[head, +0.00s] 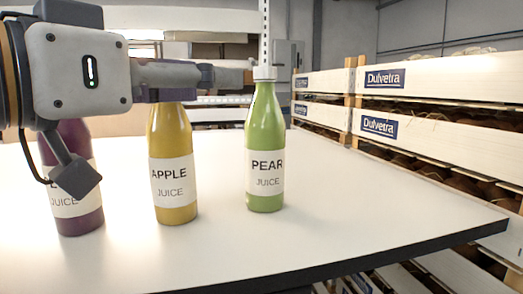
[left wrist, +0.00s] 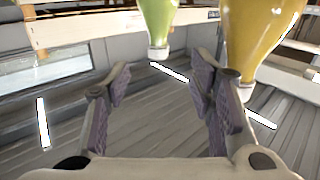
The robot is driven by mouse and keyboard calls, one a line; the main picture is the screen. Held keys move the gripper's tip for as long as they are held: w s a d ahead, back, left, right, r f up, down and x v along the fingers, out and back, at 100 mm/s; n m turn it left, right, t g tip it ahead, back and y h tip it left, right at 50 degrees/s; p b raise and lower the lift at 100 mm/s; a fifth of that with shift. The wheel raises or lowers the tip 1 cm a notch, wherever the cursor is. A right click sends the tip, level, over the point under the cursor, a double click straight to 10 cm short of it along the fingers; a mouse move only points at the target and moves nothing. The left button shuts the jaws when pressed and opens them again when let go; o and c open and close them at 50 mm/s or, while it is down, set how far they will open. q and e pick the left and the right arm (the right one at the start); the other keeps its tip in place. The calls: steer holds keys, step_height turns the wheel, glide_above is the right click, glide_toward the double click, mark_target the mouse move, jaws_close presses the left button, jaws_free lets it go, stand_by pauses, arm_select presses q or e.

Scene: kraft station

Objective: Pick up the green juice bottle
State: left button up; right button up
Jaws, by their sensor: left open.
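The green juice bottle (head: 265,140), labelled PEAR JUICE with a white cap, stands upright on the white table (head: 330,220). My left gripper (head: 228,77) reaches in from the left at cap height, above the yellow apple juice bottle (head: 172,145), with its tips just left of the green bottle's cap. In the left wrist view, which looks upside down, the left gripper (left wrist: 162,82) is open and empty. The green bottle (left wrist: 158,20) shows ahead, between the fingertip lines. The yellow bottle (left wrist: 255,40) is beside the right-hand finger. My right gripper is not in view.
A purple juice bottle (head: 77,215) stands at the left, partly hidden by my left gripper. Stacked wooden crates (head: 430,90) marked Dulvetra stand beyond the table's right side. The table right of the green bottle is clear; its dark edge (head: 400,257) runs along the front.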

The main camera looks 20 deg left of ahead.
mark_target(258, 75)
arm_select(q)
steer(key=w+p, duration=0.2)
steer(key=w+d+r+p, duration=0.1)
steer(key=p, duration=0.1)
steer(key=w+d+p, duration=0.1)
steer(key=w+p, duration=0.1)
steer(key=p, duration=0.1)
steer(key=shift+w+r, duration=0.2)
steer(key=shift+w, duration=0.15)
steer(key=x, duration=0.3)
steer(key=f+b+x, duration=0.1)
steer(key=x, duration=0.1)
steer(key=shift+w, duration=0.2)
steer(key=shift+w+r, duration=0.1)
steer(key=shift+w, duration=0.05)
steer(key=shift+r, duration=0.1)
steer(key=shift+c, duration=0.3)
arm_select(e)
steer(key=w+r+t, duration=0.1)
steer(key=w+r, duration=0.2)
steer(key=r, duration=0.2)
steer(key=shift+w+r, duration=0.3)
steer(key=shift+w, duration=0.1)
arm_select(q)
jaws_close()
